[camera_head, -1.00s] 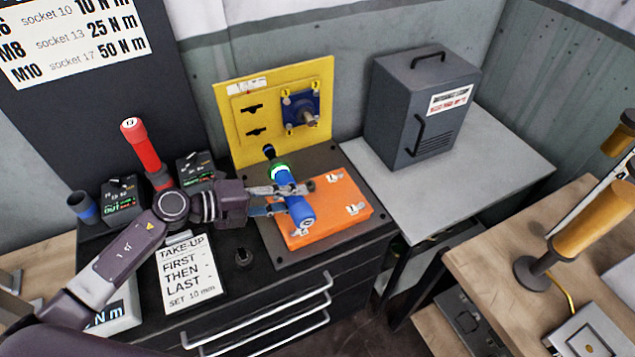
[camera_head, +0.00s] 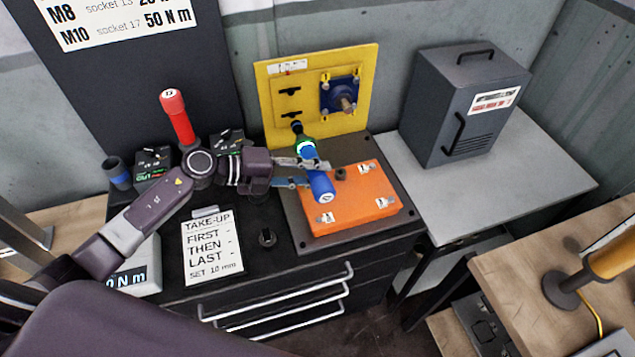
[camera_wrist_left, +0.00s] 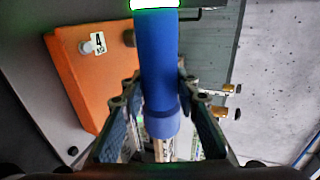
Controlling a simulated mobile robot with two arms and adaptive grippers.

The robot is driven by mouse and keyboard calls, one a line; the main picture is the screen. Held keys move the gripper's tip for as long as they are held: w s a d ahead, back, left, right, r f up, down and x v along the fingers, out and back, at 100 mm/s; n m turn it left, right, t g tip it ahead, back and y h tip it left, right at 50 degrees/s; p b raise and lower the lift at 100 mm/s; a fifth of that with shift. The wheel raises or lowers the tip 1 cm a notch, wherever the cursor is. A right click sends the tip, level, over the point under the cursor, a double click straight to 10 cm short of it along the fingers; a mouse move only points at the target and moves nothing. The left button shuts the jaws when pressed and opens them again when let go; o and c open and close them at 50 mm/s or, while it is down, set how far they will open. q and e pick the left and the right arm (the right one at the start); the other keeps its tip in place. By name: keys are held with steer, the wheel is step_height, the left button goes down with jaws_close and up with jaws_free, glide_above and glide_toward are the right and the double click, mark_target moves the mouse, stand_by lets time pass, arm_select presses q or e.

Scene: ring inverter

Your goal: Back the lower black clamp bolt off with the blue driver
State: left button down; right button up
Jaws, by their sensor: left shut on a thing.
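My left gripper (camera_head: 303,172) is shut around the blue driver (camera_head: 321,186), which also fills the middle of the left wrist view (camera_wrist_left: 158,60). The driver is tilted, with its black socket end (camera_head: 297,127) toward the yellow panel (camera_head: 350,124). A green glow shows near its collar. The lower black clamp (camera_head: 290,115) is on the panel below the upper black clamp (camera_head: 290,92). The socket end is at or just in front of the lower clamp's bolt; I cannot tell whether it touches. The bolt itself is hidden. My right gripper is out of view.
The blue plate with a shaft (camera_head: 340,97) is on the panel's right. An orange block (camera_head: 365,207) lies below the driver. A red-handled tool (camera_head: 178,115) stands left, near small display boxes. A grey cabinet (camera_head: 455,125) stands right. The drawer handles (camera_head: 275,305) project in front.

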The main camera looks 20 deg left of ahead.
arm_select(q)
steer(key=shift+w+a+r+b, duration=0.1)
steer(key=shift+w+a+b, duration=0.3)
steer(key=shift+w, duration=0.25)
steer(key=shift+w+a+r+b, duration=0.1)
steer(key=shift+w+a+b, duration=0.3)
steer(key=shift+w, duration=0.2)
steer(key=shift+s+r, duration=0.1)
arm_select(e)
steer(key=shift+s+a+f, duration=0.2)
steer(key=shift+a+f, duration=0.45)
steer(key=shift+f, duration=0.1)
arm_select(q)
steer(key=shift+p, duration=0.45)
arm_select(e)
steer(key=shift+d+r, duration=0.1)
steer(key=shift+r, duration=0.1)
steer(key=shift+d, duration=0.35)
arm_select(q)
steer(key=shift+w+a, duration=0.15)
steer(key=shift+w, duration=0.15)
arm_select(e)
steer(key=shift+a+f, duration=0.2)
arm_select(q)
steer(key=shift+w+a+b, duration=0.2)
steer(key=shift+w+b, duration=0.05)
steer(key=shift+b, duration=0.2)
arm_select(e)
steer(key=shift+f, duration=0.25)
